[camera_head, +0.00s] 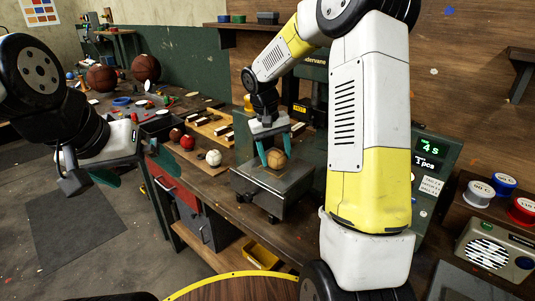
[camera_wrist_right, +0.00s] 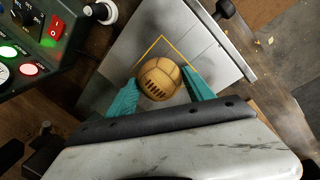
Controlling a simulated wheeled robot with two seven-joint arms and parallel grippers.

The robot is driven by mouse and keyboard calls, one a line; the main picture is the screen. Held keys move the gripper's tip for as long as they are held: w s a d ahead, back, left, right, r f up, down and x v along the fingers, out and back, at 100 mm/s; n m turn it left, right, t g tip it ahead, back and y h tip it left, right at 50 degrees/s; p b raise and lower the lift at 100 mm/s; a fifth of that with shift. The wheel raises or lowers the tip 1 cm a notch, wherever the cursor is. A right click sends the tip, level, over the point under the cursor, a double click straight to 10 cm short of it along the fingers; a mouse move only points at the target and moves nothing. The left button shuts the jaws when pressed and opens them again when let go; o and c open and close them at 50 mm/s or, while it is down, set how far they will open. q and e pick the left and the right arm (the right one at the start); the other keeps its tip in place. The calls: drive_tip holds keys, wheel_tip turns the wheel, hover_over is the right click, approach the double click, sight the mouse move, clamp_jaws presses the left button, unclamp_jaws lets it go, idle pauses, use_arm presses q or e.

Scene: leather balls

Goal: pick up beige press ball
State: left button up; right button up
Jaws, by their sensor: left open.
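The beige press ball (camera_head: 275,159), tan with dark lacing, sits on the grey metal plate of the press (camera_head: 295,183). In the right wrist view the ball (camera_wrist_right: 159,79) lies between the two teal fingers of my right gripper (camera_wrist_right: 160,82). In the head view my right gripper (camera_head: 275,150) reaches down from above, with one finger at each side of the ball's upper part. I cannot tell whether the fingers press on it. My left gripper (camera_head: 128,170) is open and empty at the left, away from the bench top.
A white ball (camera_head: 214,158) and dark red balls (camera_head: 187,142) lie on the bench left of the press. Two large brown balls (camera_head: 146,68) are further back. A control box with lit buttons (camera_wrist_right: 35,45) stands beside the plate. Spools (camera_head: 478,194) and a radio (camera_head: 490,247) are at the right.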

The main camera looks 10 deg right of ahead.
drive_tip(key=c, duration=1.1)
drive_tip(key=shift+o, duration=0.2)
drive_tip(key=shift+r, duration=0.1)
